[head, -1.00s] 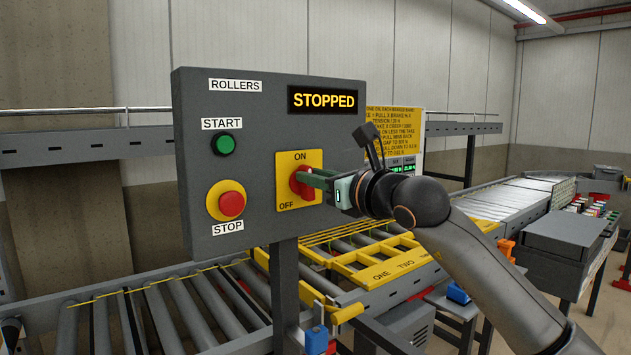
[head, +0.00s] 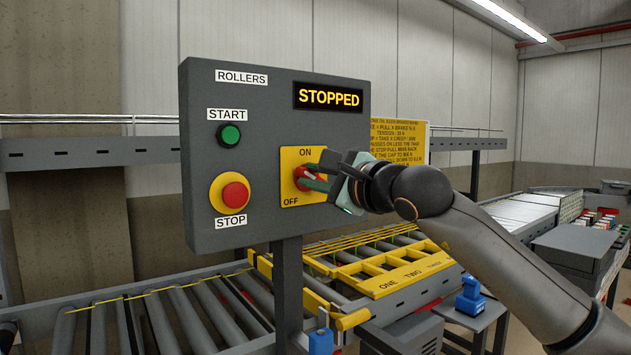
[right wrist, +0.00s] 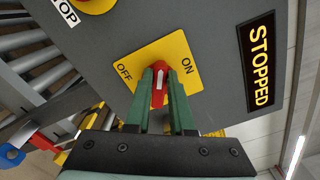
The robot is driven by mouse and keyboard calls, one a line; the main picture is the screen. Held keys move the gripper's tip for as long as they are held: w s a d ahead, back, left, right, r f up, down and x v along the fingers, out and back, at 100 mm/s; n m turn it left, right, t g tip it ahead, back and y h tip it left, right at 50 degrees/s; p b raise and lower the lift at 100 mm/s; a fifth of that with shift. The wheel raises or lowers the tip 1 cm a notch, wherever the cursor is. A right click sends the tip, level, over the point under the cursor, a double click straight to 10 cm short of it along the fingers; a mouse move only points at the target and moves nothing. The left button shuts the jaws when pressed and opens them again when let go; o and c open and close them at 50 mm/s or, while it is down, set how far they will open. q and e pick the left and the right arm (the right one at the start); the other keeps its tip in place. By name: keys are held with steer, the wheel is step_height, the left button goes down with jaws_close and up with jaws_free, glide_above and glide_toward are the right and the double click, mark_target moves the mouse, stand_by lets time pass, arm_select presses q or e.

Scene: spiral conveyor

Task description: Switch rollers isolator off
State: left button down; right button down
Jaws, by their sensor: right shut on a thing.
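The rollers isolator is a red rotary knob (head: 303,180) on a yellow plate (head: 290,158) marked ON at the top and OFF at the lower left. It sits on a grey control panel (head: 215,120). My right gripper (head: 312,180) has its green fingers shut on the knob, partly hiding it. In the right wrist view the red knob (right wrist: 160,90) with a pale mark is between the green fingers (right wrist: 160,98). Its handle lies between the ON and OFF labels there; I cannot tell that it points at either. My left gripper is not in view.
The panel also has a green START button (head: 229,134), a red STOP button (head: 235,195) and a display (head: 328,97) reading STOPPED. Roller conveyor (head: 150,315) and a yellow frame (head: 400,272) lie below and behind the panel. A blue object (head: 470,296) stands at the right.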

steer(key=n, duration=0.3)
steer(key=f+n+b, duration=0.1)
steer(key=n, duration=0.2)
steer(key=shift+a, duration=0.1)
stand_by(0.4)
steer(key=c, duration=0.8)
jaws_free()
steer(key=shift+r, duration=0.1)
steer(key=shift+s, duration=0.1)
